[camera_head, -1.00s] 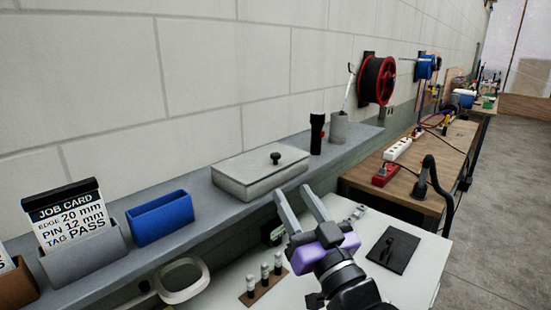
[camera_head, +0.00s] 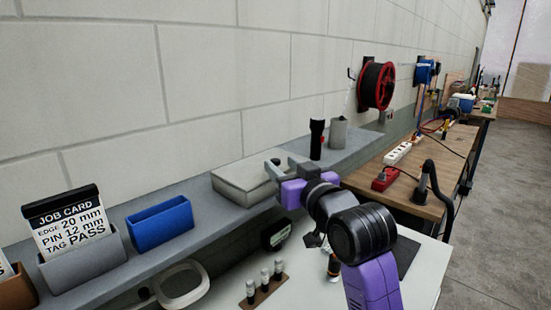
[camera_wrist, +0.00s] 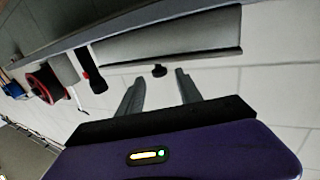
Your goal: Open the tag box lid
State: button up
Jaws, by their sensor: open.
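The tag box (camera_head: 238,182) is a pale grey box with a flat lid, standing on the grey shelf against the wall. Its lid lies shut on it. The lid's black knob is hidden behind my gripper in the head view, but the wrist view shows the knob (camera_wrist: 159,70) below the lid edge (camera_wrist: 180,60) in that tilted picture. My gripper (camera_head: 280,166) is open, its two grey fingers over the right part of the box. In the wrist view the fingers (camera_wrist: 158,88) lie either side of the knob, which appears just beyond their tips; contact cannot be told.
A black torch (camera_head: 316,138) and a grey cup (camera_head: 338,133) stand right of the box. A blue bin (camera_head: 160,224) and a job card holder (camera_head: 85,262) stand left. Below are a small rack (camera_head: 262,286) and a dark gauge (camera_head: 276,233).

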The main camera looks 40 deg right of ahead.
aim_at(278, 161)
jog(key=shift+p+x, duration=0.3)
jog(key=shift+x, duration=1.9)
jog(key=shift+c, duration=0.2)
grip_shut()
